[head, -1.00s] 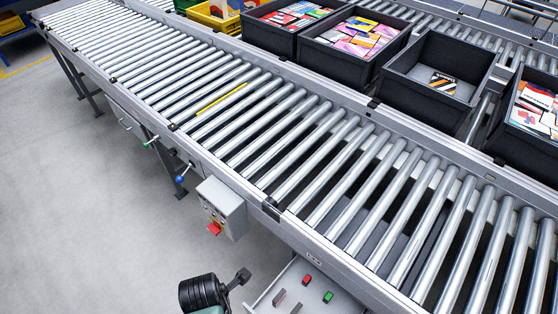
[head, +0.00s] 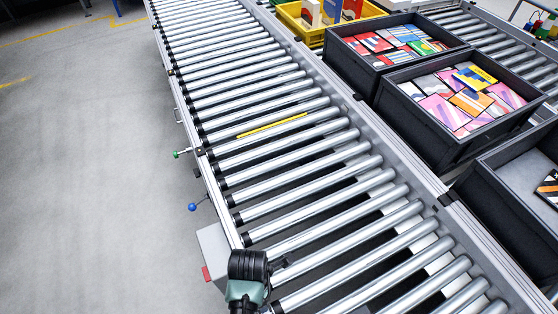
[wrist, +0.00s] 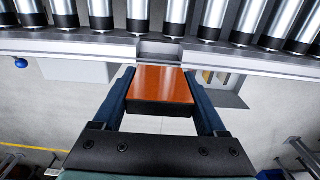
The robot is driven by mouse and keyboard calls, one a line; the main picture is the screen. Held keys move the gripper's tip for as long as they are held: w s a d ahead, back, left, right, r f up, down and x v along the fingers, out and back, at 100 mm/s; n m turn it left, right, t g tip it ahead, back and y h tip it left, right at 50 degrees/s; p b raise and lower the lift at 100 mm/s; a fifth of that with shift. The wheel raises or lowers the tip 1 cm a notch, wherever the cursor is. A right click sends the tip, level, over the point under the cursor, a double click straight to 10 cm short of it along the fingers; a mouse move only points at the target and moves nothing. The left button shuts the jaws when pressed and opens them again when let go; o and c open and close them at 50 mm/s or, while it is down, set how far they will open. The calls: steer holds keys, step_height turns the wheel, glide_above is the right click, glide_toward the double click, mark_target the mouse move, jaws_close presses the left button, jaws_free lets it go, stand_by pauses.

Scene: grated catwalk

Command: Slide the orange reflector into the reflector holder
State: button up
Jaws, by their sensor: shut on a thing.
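The orange reflector (wrist: 163,86) is a flat, glossy orange-brown block in the wrist view. My gripper (wrist: 159,76) is shut on it, with one dark blue finger along each side. The reflector's far edge is close to the conveyor's side rail. A small grey bracket with a slot (wrist: 160,50) is on the rail straight ahead of the reflector; it looks like the reflector holder. The reflector seems to be just outside it; I cannot tell if they touch. In the head view my gripper (head: 279,264) is over the near rail, and its black wrist hides the reflector and holder.
The roller conveyor (head: 300,165) fills the middle, with a yellow strip (head: 272,125) among its rollers. A grey control box (head: 213,248) and a blue knob (head: 192,207) stick out from the near side. Dark bins (head: 450,150) stand beyond. The floor at left is clear.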

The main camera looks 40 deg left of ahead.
steer(key=shift+w+f, duration=0.15)
steer(key=shift+w, duration=0.15)
steer(key=shift+s+f+b, duration=0.25)
steer(key=shift+f+b, duration=0.6)
steer(key=shift+b, duration=0.3)
step_height(320, 180, down, 3)
steer(key=b, duration=0.3)
steer(key=shift+r, duration=0.1)
steer(key=shift+w+r+p, duration=0.1)
steer(key=shift+w+p, duration=0.05)
steer(key=shift+p, duration=0.45)
stand_by(0.5)
steer(key=shift+f+b, duration=0.6)
steer(key=shift+f, duration=0.25)
steer(key=shift+r, duration=0.1)
steer(key=o, duration=1.3)
